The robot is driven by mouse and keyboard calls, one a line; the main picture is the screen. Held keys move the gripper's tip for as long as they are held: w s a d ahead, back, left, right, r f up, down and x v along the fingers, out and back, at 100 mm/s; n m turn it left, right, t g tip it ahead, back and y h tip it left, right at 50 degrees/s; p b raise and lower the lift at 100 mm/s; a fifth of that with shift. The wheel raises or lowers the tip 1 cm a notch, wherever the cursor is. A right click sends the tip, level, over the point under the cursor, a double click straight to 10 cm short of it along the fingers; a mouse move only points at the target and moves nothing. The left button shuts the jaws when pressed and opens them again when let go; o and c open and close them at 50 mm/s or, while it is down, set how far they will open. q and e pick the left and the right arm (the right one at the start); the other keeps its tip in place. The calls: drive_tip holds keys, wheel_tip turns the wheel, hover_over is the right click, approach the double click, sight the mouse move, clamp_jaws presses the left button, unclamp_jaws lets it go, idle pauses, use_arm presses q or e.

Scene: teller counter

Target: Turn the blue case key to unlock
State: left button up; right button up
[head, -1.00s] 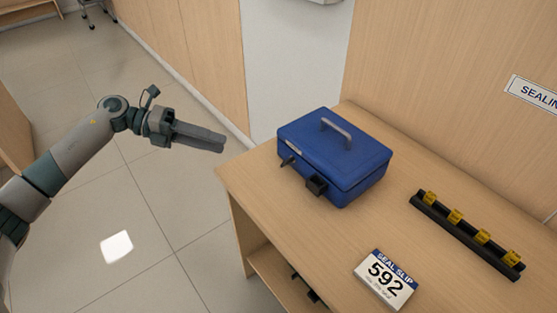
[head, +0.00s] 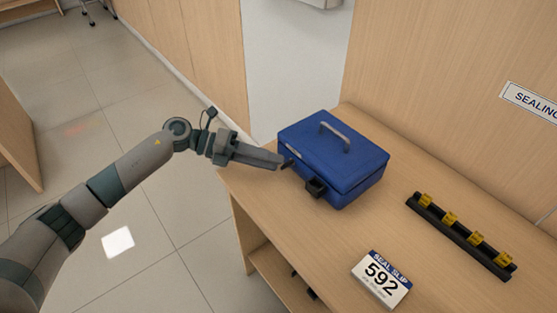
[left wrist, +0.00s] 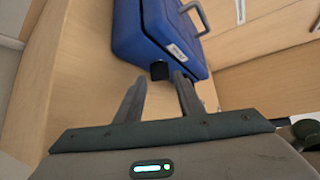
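The blue case (head: 340,165) stands shut on the wooden counter, its grey handle on top. The small dark key (head: 288,163) sticks out of its front face, left of a black block-shaped latch (head: 315,187). My left gripper (head: 279,162) points at the key, its tips right beside it; I cannot tell if they touch. In the left wrist view the fingers (left wrist: 160,80) are apart, in front of the blue case (left wrist: 142,30). A black block shows between the fingertips; the key cannot be made out there. My right gripper is not in view.
A white card reading "SEAL SLIP 592" (head: 381,279) lies near the counter's front edge. A black rack (head: 462,238) with several yellow tags (head: 450,220) lies to the right. A sign (head: 532,101) is on the back panel. The counter (head: 300,235) is bare before the case.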

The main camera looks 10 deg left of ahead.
sight(287, 165)
use_arm(q)
drive_tip(key=shift+x, duration=1.45)
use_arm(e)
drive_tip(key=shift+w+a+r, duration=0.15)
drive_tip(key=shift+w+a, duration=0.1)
use_arm(q)
drive_tip(key=c, duration=0.8)
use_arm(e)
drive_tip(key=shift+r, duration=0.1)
